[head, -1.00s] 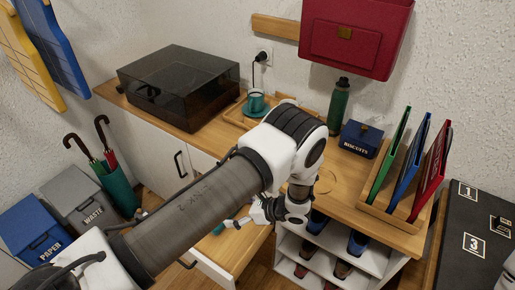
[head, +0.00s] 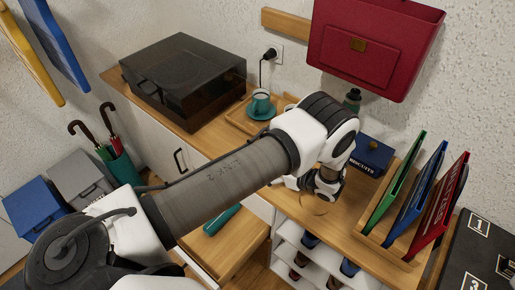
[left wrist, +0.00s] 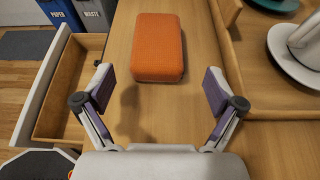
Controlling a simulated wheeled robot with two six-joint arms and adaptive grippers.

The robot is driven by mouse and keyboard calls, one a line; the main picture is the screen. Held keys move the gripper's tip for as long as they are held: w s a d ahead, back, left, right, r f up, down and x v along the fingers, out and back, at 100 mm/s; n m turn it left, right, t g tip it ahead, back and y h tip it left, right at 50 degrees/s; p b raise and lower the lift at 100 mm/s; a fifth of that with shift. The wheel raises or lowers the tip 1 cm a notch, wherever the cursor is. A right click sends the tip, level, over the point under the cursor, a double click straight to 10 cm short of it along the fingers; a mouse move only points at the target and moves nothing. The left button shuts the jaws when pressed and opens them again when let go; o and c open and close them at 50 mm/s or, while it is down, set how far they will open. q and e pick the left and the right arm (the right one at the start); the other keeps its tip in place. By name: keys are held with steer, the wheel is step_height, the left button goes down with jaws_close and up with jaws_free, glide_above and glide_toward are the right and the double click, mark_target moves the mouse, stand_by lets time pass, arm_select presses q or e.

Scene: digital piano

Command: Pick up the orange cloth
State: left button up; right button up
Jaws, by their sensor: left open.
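The orange thing (left wrist: 158,48) lies on the wooden top in the left wrist view. It looks like a thick rounded block; I cannot make out cloth folds. My left gripper (left wrist: 158,90) is open, with one purple-padded finger at each side of the picture. The orange thing lies ahead of the fingers, between their lines and apart from both. In the head view the orange thing does not show. My left arm crosses the worktop there, and its gripper is mostly hidden behind the wrist. My right gripper is not in view.
A wooden tray (left wrist: 240,85) with a cup and saucer stands right of the orange thing. An open drawer (left wrist: 72,88) is at the left. On the worktop are a dark-lidded turntable (head: 178,80), a blue biscuit tin (head: 372,155) and a file rack (head: 385,235).

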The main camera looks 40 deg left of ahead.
arm_select(q)
steer(key=shift+s+a+r+p, duration=0.15)
steer(key=shift+a+p, duration=0.15)
steer(key=shift+a, duration=0.15)
steer(key=shift+s+a+r+p, duration=0.15)
steer(key=shift+a+p, duration=0.15)
steer(key=shift+a, duration=0.1)
steer(key=x, duration=0.1)
steer(key=p+x, duration=0.1)
steer(key=x, duration=0.1)
steer(key=shift+w+d+f, duration=0.1)
steer(key=shift+w+f, duration=0.05)
steer(key=shift+f, duration=0.1)
steer(key=shift+w+a+f, duration=0.15)
steer(key=shift+a+f, duration=0.05)
steer(key=shift+c, duration=0.4)
steer(key=shift+d, duration=0.1)
steer(key=c, duration=1.1)
steer(key=shift+o, duration=0.2)
steer(key=shift+r, duration=0.1)
